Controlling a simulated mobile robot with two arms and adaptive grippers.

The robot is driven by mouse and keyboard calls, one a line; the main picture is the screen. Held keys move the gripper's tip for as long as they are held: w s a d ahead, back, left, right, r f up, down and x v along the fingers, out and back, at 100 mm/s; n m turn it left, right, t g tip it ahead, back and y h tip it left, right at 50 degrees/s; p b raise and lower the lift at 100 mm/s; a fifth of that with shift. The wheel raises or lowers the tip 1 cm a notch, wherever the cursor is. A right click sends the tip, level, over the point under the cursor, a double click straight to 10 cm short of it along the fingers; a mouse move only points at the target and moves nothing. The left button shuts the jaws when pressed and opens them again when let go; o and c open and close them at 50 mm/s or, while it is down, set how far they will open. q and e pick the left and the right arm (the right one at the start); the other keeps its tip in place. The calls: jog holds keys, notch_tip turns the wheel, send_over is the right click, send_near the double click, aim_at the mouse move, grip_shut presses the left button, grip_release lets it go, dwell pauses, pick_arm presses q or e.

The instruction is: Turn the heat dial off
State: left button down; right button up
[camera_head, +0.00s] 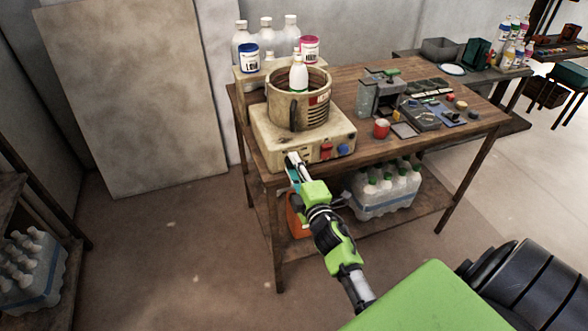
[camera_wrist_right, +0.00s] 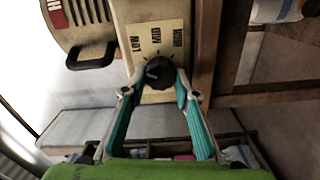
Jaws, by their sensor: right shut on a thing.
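The heat dial (camera_wrist_right: 159,73) is a dark round knob on the cream front of the stirred vat's base (camera_head: 268,140). The plate beside it (camera_wrist_right: 157,37) is marked LOW, MID and HIGH; I cannot clearly read where the dial points. My right gripper (camera_wrist_right: 159,80) is shut on the dial, with a teal-padded finger on each side. In the head view my right gripper (camera_head: 293,160) is at the left of the base's front and hides the dial. My left gripper is not in view.
A vat (camera_head: 285,112) sits on the base, with a white bottle (camera_head: 299,75) at it. Red (camera_head: 326,150) and blue (camera_head: 343,149) controls are right of my gripper. A red cup (camera_head: 381,128) stands on the wooden table (camera_head: 345,82).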

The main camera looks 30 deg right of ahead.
jog(key=n, duration=0.2)
jog(key=n+b, duration=0.1)
jog(key=n, duration=0.1)
jog(key=shift+f+n, duration=0.2)
jog(key=shift+n, duration=0.2)
dwell(0.4)
jog(key=o, duration=1.1)
jog(key=v, duration=1.2)
